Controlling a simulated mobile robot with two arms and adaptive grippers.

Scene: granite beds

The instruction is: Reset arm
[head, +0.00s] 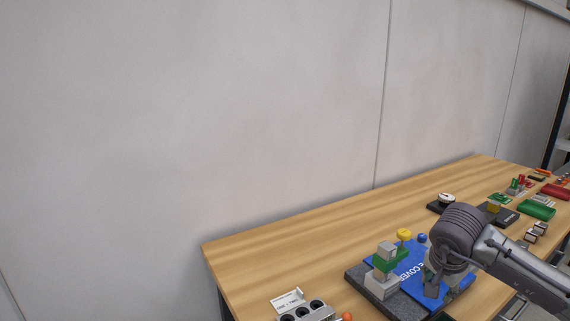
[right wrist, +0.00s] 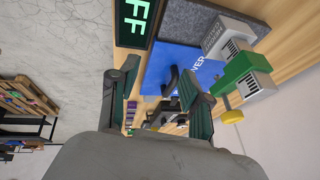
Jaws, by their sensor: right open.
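My right arm comes in from the right in the head view. Beyond the fingers are the blue sheet (right wrist: 178,62), the granite bed (right wrist: 195,22) and a green and grey block stack (right wrist: 240,68). I cannot tell how far the fingertips are from the sheet. My left gripper is out of view.
The block stack (head: 388,262), a yellow knob (head: 404,234) and a white holder with round openings (head: 308,311) stand near the arm. A green "FF" display (right wrist: 135,18) is close by. The wooden table's left and back (head: 270,257) are clear before the wall.

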